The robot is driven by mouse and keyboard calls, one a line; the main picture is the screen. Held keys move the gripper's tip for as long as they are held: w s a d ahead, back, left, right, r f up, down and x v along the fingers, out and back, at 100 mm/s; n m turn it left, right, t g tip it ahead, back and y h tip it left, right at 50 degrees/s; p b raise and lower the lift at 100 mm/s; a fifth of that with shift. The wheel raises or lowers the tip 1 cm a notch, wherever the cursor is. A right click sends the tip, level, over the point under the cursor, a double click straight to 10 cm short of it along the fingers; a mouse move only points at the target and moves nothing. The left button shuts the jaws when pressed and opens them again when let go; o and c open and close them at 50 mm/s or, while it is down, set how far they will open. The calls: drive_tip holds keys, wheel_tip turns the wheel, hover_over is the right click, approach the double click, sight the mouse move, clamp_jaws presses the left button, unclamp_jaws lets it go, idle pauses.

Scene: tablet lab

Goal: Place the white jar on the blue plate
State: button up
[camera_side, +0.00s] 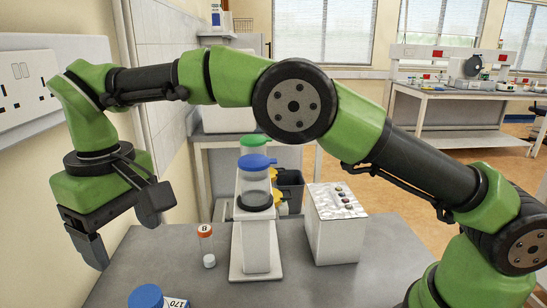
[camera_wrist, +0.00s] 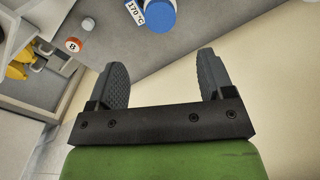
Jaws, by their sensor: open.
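The blue plate (camera_side: 146,297) is a round blue disc beside a "170 °C" label at the bottom edge of the side view, partly cut off; it also shows at the top of the wrist view (camera_wrist: 160,14). In the wrist view the orange cap (camera_wrist: 73,44) and the white part (camera_wrist: 88,24) show left of the fingers. My gripper (camera_side: 125,243) is open and empty, left of the vial and apart from it.
A white stand (camera_side: 255,245) carries a clear container with a blue lid (camera_side: 256,162). A green-lidded container (camera_side: 253,141) shows behind it. A white box with a foil top (camera_side: 334,228) stands to the right. A wall with sockets (camera_side: 27,85) is close on the left. Grey bench surface (camera_side: 300,290) is clear in front.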

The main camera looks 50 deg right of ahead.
drive_tip(key=s+d+r+m+t+y, duration=0.1)
drive_tip(key=s+d+r+m+t, duration=0.1)
drive_tip(key=s+d+r, duration=0.35)
drive_tip(key=s+d+r+m+t+y, duration=0.1)
drive_tip(key=s+d+r, duration=0.1)
drive_tip(key=d+r, duration=0.65)
drive_tip(key=s+d+f+m+t, duration=0.2)
drive_tip(key=s+d, duration=0.2)
drive_tip(key=s, duration=0.3)
drive_tip(key=s+d+f+m+t, duration=0.2)
drive_tip(key=s+d, duration=0.1)
drive_tip(key=s, duration=0.4)
drive_tip(key=shift+d+m, duration=0.3)
drive_tip(key=shift+d, duration=0.05)
